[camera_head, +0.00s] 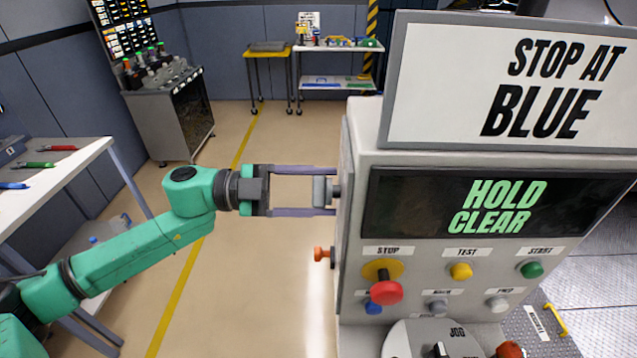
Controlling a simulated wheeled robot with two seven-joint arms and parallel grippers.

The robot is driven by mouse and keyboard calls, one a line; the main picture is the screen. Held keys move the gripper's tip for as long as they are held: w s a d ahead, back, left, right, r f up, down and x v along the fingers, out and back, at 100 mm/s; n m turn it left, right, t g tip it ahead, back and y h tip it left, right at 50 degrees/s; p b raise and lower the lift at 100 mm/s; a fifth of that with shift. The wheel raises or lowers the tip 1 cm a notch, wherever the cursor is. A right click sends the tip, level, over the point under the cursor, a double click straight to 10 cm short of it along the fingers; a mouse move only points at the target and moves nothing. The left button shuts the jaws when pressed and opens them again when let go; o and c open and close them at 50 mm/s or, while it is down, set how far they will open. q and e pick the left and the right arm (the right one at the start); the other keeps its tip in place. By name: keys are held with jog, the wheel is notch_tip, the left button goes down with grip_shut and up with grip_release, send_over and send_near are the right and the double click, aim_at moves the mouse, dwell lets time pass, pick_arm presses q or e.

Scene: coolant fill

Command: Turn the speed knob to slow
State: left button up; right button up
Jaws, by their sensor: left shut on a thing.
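My left gripper (325,190) reaches in from the left, level, at the left side of the grey control console (357,240). Its fingers lie above and below a grey knob (321,190) that sticks out of that side, and it is shut on this knob. No speed or slow mark is readable beside the knob, so I cannot tell its setting. My right gripper is not in view.
An orange knob (321,254) sticks out below my left gripper. The console front carries a red stop button (386,292), yellow and green buttons, and a "HOLD CLEAR" screen (480,205). A "STOP AT BLUE" sign (515,85) stands on top.

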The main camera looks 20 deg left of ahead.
pick_arm(q)
jog(key=shift+f, duration=0.1)
dwell(0.4)
jog(key=o, duration=1.4)
jog(key=shift+a, duration=0.25)
jog(key=b+v, duration=0.5)
jog(key=v, duration=0.9)
jog(key=shift+s+a+b, duration=0.1)
jog(key=shift+b, duration=0.25)
